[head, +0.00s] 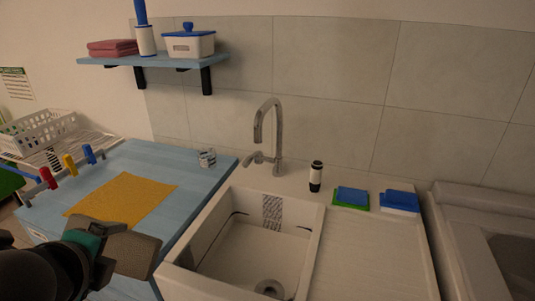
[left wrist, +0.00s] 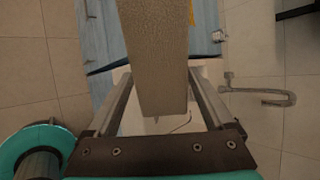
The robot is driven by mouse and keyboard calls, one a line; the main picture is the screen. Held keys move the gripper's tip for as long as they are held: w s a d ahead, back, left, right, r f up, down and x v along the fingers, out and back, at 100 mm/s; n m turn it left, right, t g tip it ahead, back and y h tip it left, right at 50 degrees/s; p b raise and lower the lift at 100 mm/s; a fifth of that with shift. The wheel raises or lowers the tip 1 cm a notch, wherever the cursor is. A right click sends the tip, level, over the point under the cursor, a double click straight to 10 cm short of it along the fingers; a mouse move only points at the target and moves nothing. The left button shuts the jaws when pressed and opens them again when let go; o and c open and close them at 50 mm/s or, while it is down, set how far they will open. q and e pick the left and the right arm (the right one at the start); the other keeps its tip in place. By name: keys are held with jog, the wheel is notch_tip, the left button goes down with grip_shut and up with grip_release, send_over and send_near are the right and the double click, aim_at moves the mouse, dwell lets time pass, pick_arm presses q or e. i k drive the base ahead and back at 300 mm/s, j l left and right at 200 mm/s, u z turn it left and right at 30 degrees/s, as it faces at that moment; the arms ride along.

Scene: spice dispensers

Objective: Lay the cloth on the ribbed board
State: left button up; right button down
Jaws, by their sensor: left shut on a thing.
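My left gripper (head: 110,248) is at the lower left of the head view, shut on a grey-brown, flat, textured piece that looks like the cloth (head: 137,255). In the left wrist view the cloth (left wrist: 155,60) extends up between the two fingers of the left gripper (left wrist: 158,110). It is held in the air in front of the blue counter, left of the sink. The ribbed board (head: 375,260), a pale draining surface, lies right of the sink, and its middle is bare. My right gripper is not in view.
The sink (head: 255,245) lies between gripper and board, with a tall faucet (head: 262,130) behind. A dark bottle (head: 316,177), a green-and-blue sponge (head: 350,197) and a blue-and-white one (head: 399,201) stand at the back. A yellow mat (head: 122,200) covers part of the blue counter (head: 195,183).

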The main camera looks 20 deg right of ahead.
aim_at(370, 262)
jog(key=l+z, duration=0.15)
jog(key=z, duration=1.25)
